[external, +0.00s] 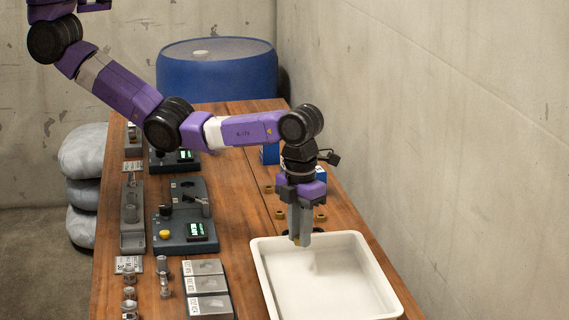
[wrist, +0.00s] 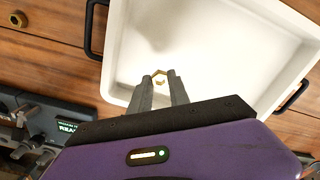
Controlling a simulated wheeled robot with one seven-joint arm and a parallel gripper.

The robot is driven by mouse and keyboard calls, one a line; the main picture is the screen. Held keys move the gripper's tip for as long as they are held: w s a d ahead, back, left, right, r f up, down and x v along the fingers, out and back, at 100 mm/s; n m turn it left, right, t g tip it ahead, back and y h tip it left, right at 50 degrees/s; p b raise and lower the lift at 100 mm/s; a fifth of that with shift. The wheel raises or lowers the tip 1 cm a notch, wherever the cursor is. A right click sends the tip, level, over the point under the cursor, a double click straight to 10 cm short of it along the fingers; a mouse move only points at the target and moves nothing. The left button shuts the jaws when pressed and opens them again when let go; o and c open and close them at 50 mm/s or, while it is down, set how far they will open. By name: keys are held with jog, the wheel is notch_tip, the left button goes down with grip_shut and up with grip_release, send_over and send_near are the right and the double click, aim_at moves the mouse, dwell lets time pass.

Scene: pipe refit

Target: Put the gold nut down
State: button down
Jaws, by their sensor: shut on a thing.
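My gripper (external: 300,242) is above the back left part of a white tray (external: 375,290), pointing down. The height of the nut above the tray floor is hard to tell.
Several gold nuts (external: 280,214) lie on the wooden table (external: 240,220) behind the tray. Dark devices with displays (external: 196,230) stand on the left, with metal fittings (external: 164,268) and labelled grey boxes (external: 205,285) in front. A blue drum (external: 217,75) stands behind the table.

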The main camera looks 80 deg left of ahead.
aim_at(299, 272)
jog(key=shift+f, duration=3.4)
jog(key=shift+f, duration=0.2)
jog(key=c, duration=1.2)
grip_release()
jog(key=shift+c, duration=0.2)
notch_tip(299, 272, up, 12)
jog(key=shift+r, duration=0.25)
jog(key=shift+f, duration=0.1)
